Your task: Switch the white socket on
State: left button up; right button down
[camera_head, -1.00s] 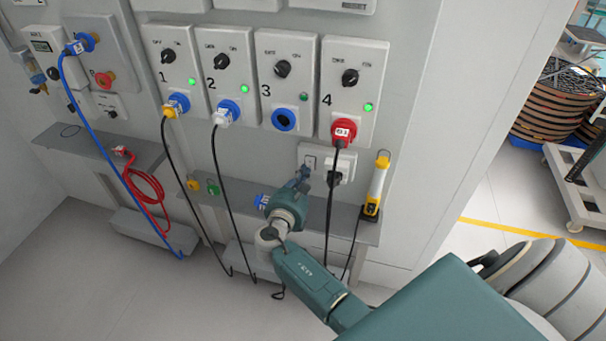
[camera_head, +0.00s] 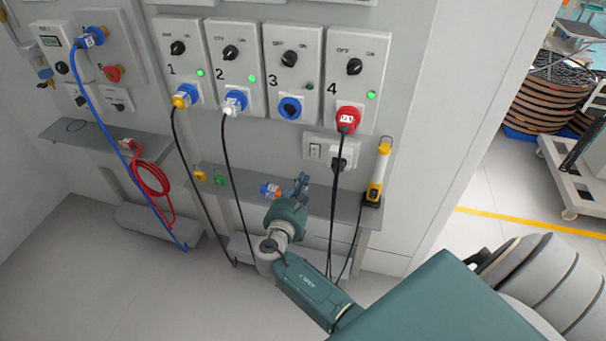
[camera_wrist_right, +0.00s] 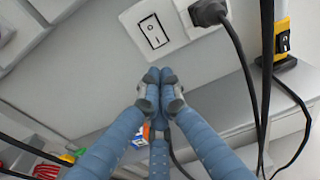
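The white socket (camera_head: 322,149) is on the wall below panel 4. Its rocker switch (camera_head: 315,151) is on the left side, and a black plug (camera_head: 340,163) sits in its right side. In the right wrist view the rocker switch (camera_wrist_right: 153,31) is clear, with the plug (camera_wrist_right: 209,12) at its right. I cannot tell the rocker's on or off position. My right gripper (camera_head: 303,181) is below the socket, apart from it. In the wrist view its fingertips (camera_wrist_right: 160,77) are together and empty, below the switch. My left gripper is not in view.
A yellow lamp (camera_head: 379,172) stands to the right. Black cables hang close to my right gripper, including one from the red plug (camera_head: 347,118).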

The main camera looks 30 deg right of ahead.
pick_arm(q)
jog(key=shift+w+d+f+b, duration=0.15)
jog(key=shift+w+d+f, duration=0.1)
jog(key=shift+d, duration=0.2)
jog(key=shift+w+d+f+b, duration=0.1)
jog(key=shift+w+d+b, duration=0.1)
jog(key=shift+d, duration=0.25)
pick_arm(e)
jog(key=v, duration=0.6)
jog(key=shift+a+f, duration=0.2)
jog(key=shift+f, duration=0.5)
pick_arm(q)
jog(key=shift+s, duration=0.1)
